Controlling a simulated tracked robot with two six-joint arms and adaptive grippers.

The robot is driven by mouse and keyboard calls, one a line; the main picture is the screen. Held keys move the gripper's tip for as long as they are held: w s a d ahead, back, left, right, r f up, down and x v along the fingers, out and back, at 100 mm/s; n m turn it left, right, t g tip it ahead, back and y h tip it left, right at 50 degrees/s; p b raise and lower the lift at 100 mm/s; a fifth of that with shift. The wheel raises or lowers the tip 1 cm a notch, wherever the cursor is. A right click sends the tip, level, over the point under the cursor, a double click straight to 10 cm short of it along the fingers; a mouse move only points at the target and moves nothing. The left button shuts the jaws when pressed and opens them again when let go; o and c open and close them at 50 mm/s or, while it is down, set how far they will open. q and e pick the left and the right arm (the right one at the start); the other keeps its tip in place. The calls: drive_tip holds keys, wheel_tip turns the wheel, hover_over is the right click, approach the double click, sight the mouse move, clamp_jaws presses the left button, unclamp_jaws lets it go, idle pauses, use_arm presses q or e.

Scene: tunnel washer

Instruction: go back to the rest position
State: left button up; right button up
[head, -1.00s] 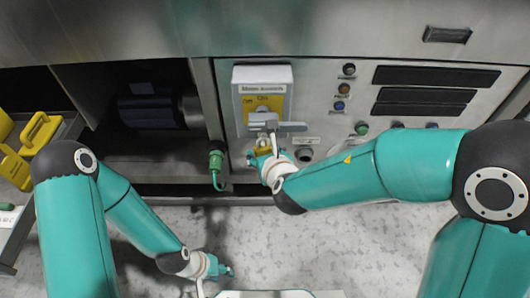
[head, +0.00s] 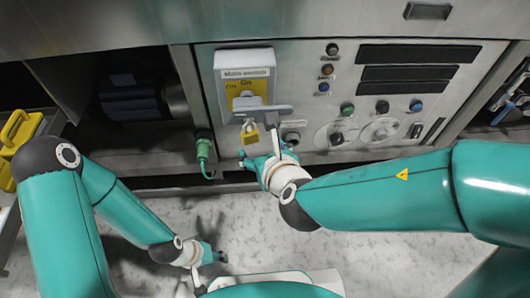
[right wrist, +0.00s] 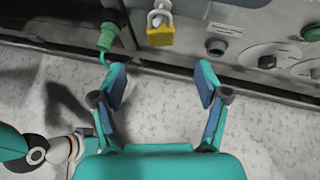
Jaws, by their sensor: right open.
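My right gripper (head: 265,157) is open and empty, in front of the lower panel edge. In the right wrist view its two fingers (right wrist: 160,88) stand wide apart with only floor between them. A yellow padlock (head: 250,134) hangs below the grey handle (head: 262,110) of the main switch box (head: 245,72). The padlock (right wrist: 160,36) also shows beyond the fingertips in the right wrist view, apart from them. My left gripper (head: 211,272) is low over the floor at the bottom; its fingers look spread with nothing between them.
A green plug (head: 203,148) with a cable hangs left of the switch box. Buttons and dials (head: 380,130) fill the panel at right. Yellow objects (head: 20,130) lie in a tray at far left. The pale floor (head: 350,260) in front is clear.

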drive_tip(key=s+d+f+n+g+p, duration=0.1)
drive_tip(key=s+d+f+n+g, duration=0.3)
drive_tip(key=f+n, duration=0.6)
drive_tip(key=s+d+f+n+g+y+p, duration=0.1)
drive_tip(key=s+d+f+n+g+p, duration=0.3)
drive_tip(key=f+n, duration=0.6)
drive_tip(key=s+d+f+n+g+b, duration=0.1)
drive_tip(key=s+f+n+g, duration=0.1)
drive_tip(key=s+f+n, duration=0.8)
drive_tip(key=w+r+p, duration=0.2)
drive_tip(key=r+p, duration=1.7)
drive_tip(key=w+r+n+p, duration=0.1)
drive_tip(key=w+r+p, duration=0.1)
drive_tip(key=r+p, duration=1.7)
drive_tip(key=shift+v, duration=0.85)
